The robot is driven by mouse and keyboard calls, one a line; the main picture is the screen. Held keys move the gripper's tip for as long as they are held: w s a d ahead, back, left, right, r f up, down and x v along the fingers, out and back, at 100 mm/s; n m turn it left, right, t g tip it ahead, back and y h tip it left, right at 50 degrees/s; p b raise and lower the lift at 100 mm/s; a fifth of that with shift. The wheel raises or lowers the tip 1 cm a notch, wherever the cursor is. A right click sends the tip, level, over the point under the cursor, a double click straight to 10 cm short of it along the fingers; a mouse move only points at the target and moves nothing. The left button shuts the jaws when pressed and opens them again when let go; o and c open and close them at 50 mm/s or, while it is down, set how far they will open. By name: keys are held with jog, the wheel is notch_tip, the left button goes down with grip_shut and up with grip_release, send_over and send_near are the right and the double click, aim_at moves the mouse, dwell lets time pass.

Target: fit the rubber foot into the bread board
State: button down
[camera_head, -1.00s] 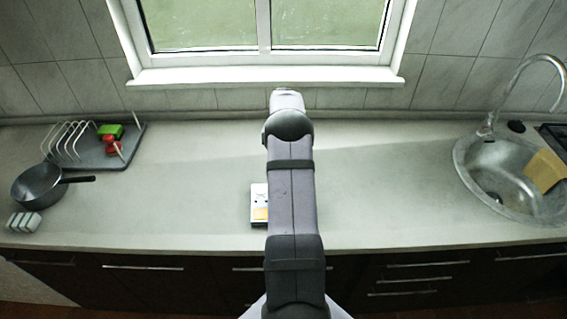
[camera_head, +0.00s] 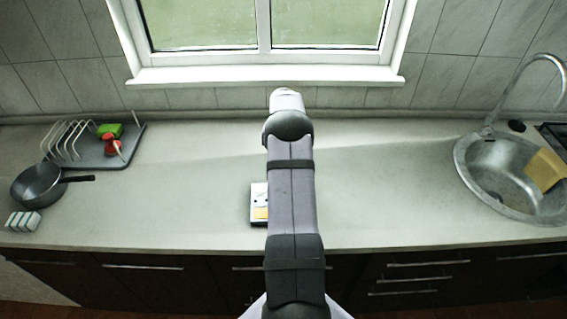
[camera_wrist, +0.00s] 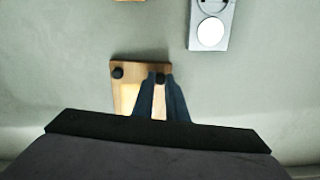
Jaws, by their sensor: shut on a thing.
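The bread board (camera_wrist: 128,98) is a small tan wooden piece in the lower middle of the wrist view, partly hidden by my gripper. A round black foot (camera_wrist: 117,73) sits at its upper left corner. My gripper (camera_wrist: 161,80) is over the board's right side, its two dark blue fingers shut on the rubber foot (camera_wrist: 160,78), a dark round piece at the fingertips. I cannot tell whether this foot is seated in the board or just above it. In the head view my arm hides the gripper and foot.
A grey piece with a white disc (camera_wrist: 210,33) lies at the wrist view's top. In the head view, a white object (camera_head: 258,193) shows beside my arm. A pan (camera_head: 37,184) and dish rack (camera_head: 95,150) stand left, a sink (camera_head: 495,175) right.

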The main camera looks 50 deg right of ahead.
jog(key=shift+f+b, duration=0.35)
jog(key=shift+f, duration=0.3)
jog(key=c, duration=1.7)
grip_release()
notch_tip(320, 180, up, 6)
jog(key=b, duration=0.2)
jog(key=shift+r+b, duration=0.2)
jog(key=shift+b, duration=0.1)
jog(key=shift+r, duration=0.45)
jog(key=shift+a, duration=0.1)
